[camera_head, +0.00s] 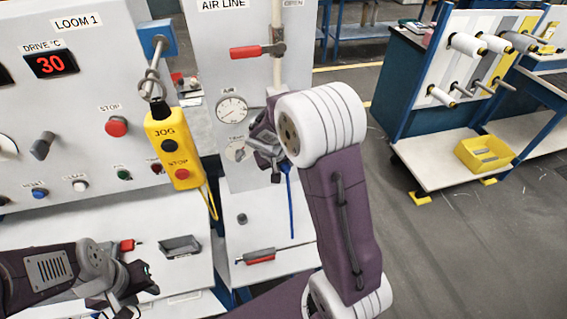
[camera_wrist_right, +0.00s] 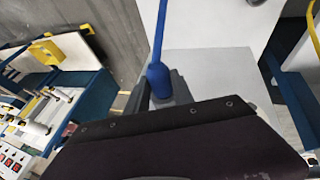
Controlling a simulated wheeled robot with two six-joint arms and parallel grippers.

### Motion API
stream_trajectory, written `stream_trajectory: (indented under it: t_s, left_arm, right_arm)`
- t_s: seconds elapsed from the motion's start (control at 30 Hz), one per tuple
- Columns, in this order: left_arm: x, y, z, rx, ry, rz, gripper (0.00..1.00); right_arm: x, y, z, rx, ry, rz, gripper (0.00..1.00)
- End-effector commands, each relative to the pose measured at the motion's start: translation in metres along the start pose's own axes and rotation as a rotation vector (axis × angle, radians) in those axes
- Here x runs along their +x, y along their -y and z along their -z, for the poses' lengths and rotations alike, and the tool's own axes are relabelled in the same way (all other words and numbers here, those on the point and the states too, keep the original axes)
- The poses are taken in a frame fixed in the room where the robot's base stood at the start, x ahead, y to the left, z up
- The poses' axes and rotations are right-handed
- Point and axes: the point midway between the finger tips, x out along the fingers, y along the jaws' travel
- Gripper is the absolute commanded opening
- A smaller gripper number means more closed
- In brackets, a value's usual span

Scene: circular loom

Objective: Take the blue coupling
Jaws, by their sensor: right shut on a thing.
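The blue coupling (camera_wrist_right: 158,82) shows in the right wrist view, between the grey fingers of my right gripper (camera_wrist_right: 160,98). A thin blue hose (camera_wrist_right: 160,30) runs from it toward the top of the picture. In the head view my right gripper (camera_head: 264,150) is in front of the air line panel, just below the gauge. The blue hose (camera_head: 291,205) hangs down from it; the coupling itself is hidden there. My right gripper is shut on the coupling. My left gripper (camera_head: 125,297) is at the lower left, partly cut off, and its jaw opening is unclear.
A yellow pendant (camera_head: 172,148) hangs from a blue bracket on the loom panel. A red lever valve (camera_head: 248,52) and a gauge (camera_head: 232,110) are on the air panel. A bobbin cart with a yellow bin (camera_head: 484,154) stands right. The floor between is clear.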

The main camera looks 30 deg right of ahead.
Motion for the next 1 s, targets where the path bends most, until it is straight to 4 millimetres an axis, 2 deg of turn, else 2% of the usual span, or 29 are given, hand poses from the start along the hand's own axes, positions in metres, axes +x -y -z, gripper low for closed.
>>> stream_trajectory:
  t_s: [0.37, 0.63, 1.0]
  left_arm:
    - [0.008, 0.000, -0.001, 0.000, 0.000, 0.000, 0.36]
    - [0.021, 0.000, -0.002, 0.000, 0.000, 0.000, 0.36]
    - [0.020, 0.000, -0.002, 0.000, 0.000, 0.000, 0.36]
  right_arm:
    - [-0.004, 0.000, -0.008, 0.000, -0.002, 0.000, 0.00]
    - [-0.014, 0.000, -0.031, 0.000, -0.003, 0.001, 0.00]
    - [-0.016, -0.001, -0.031, -0.011, -0.002, 0.000, 0.00]
